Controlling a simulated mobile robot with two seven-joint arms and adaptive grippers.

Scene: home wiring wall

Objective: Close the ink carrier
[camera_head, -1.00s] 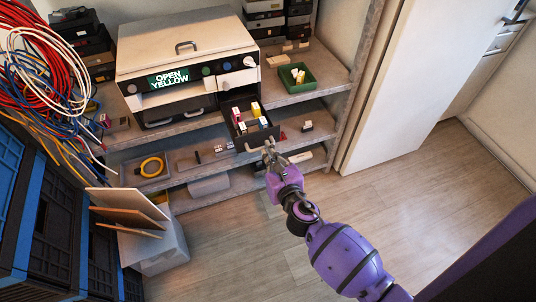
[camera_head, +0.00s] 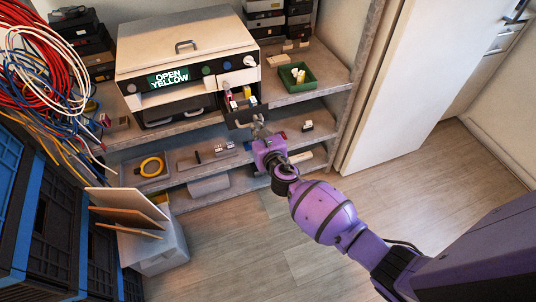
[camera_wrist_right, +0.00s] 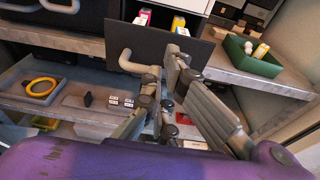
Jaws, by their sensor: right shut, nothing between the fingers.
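The ink carrier (camera_head: 240,117) is a dark drawer at the lower right front of the white and black printer (camera_head: 190,40). It stands partly out, with pink, yellow and white cartridges (camera_head: 246,91) showing above its front. In the right wrist view its dark front panel (camera_wrist_right: 205,51) carries a grey bar handle (camera_wrist_right: 127,62). My right gripper (camera_head: 257,121) is shut and empty, its fingertips at the panel's front, right of the handle. The wrist view shows the fingertips (camera_wrist_right: 176,62) against or very near the panel; exact contact is hard to tell. My left gripper is out of view.
The printer's display (camera_head: 168,78) reads "OPEN YELLOW". A green tray (camera_head: 300,84) with light pieces sits on the shelf to the right. The lower shelf holds a yellow ring (camera_head: 152,166) and small parts. Open floor lies in front.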

